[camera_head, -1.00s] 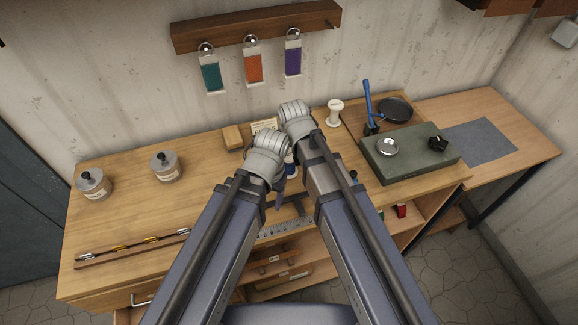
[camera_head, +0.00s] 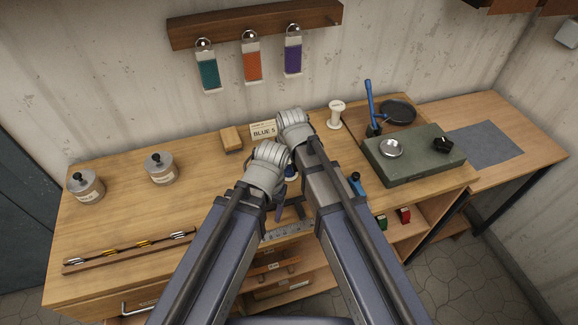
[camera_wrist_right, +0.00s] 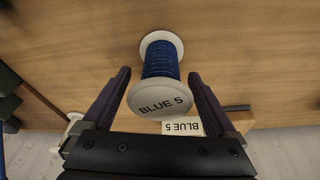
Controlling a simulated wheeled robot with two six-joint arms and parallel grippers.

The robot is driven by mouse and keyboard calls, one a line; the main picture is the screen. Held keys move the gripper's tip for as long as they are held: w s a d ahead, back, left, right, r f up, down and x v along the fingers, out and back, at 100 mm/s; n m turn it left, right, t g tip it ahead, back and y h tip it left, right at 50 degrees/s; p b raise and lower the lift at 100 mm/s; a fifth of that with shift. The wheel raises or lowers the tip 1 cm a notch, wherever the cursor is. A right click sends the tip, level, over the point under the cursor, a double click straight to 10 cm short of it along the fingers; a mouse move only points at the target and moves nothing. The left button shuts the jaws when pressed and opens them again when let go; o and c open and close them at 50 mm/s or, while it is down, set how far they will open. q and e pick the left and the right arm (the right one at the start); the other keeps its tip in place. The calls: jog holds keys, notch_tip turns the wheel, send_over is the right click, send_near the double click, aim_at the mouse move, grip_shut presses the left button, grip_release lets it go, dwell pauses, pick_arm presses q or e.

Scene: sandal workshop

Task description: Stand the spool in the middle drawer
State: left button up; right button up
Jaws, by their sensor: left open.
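The blue spool, with a white end marked BLUE 5 (camera_wrist_right: 160,92), stands on the wooden tabletop in the right wrist view. My right gripper (camera_wrist_right: 158,75) is open, with one finger on each side of the spool; I cannot tell whether either touches it. In the head view only a bit of the spool (camera_head: 291,171) shows between my wrists. My left gripper (camera_head: 281,205) is open over the front of the bench, mostly hidden by its own wrist. Drawer fronts (camera_head: 273,267) show below the bench, partly behind my arms; I cannot tell which is the middle one.
A BLUE 5 card (camera_head: 263,131) and a wooden block (camera_head: 230,139) stand behind. A white spool (camera_head: 337,114), a green slab (camera_head: 414,160) and a black pan (camera_head: 398,111) are at right. Two jars (camera_head: 161,168) and a rack of arrow-like sticks (camera_head: 130,249) are at left.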

jog(key=c, duration=1.1)
jog(key=shift+c, duration=0.2)
